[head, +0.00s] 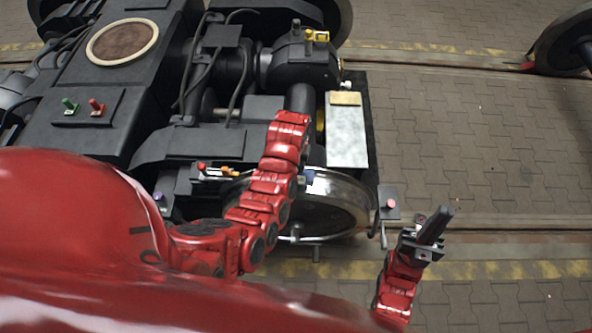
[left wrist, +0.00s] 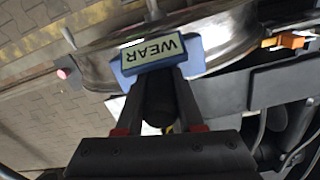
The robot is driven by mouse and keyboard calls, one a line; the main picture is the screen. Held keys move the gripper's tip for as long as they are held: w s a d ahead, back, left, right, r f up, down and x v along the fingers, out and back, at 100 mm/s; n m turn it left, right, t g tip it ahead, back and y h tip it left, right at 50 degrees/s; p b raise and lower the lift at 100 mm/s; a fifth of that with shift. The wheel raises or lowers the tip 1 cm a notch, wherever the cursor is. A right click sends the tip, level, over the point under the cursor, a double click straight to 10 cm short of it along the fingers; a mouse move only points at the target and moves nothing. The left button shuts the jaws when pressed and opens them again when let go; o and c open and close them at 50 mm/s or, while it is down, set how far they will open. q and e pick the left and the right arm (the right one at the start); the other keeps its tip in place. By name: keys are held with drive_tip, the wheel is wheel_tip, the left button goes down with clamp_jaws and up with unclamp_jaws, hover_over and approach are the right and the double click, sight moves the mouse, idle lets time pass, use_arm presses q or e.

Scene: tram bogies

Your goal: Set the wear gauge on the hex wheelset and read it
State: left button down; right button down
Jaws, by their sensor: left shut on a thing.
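The wear gauge (left wrist: 152,54) is a blue block with a pale label reading WEAR, seen upside down in the left wrist view. My left gripper (left wrist: 157,78) is shut on its dark handle. In the head view a bit of the blue gauge (head: 309,177) shows at the wheel's top edge, and my red arm hides the left fingers. The steel wheel (head: 347,195) also shows behind the gauge in the left wrist view (left wrist: 225,35). I cannot tell whether gauge and wheel touch. The gauge reading is not legible. My right gripper (head: 433,228) is held right of the wheel and looks shut and empty.
A small plate with a pink knob (head: 390,204) stands right of the wheel. A pale box (head: 346,135) stands behind the wheel. The dark bogie frame (head: 120,75), with orange and red fittings (head: 228,170), fills the left. Open paving (head: 470,140) lies to the right.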

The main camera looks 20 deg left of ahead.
use_arm(q)
drive_tip(key=shift+w, duration=0.25)
drive_tip(key=shift+f+p, duration=0.3)
drive_tip(key=shift+p, duration=0.1)
wheel_tip(320, 180, down, 3)
drive_tip(key=shift+s+r+p, duration=0.1)
drive_tip(key=shift+r+p, duration=0.1)
drive_tip(key=shift+p, duration=0.35)
drive_tip(key=shift+f, duration=0.15)
drive_tip(key=shift+f+b, duration=0.35)
drive_tip(key=c, duration=0.5)
unclamp_jaws()
drive_tip(key=shift+r, duration=0.1)
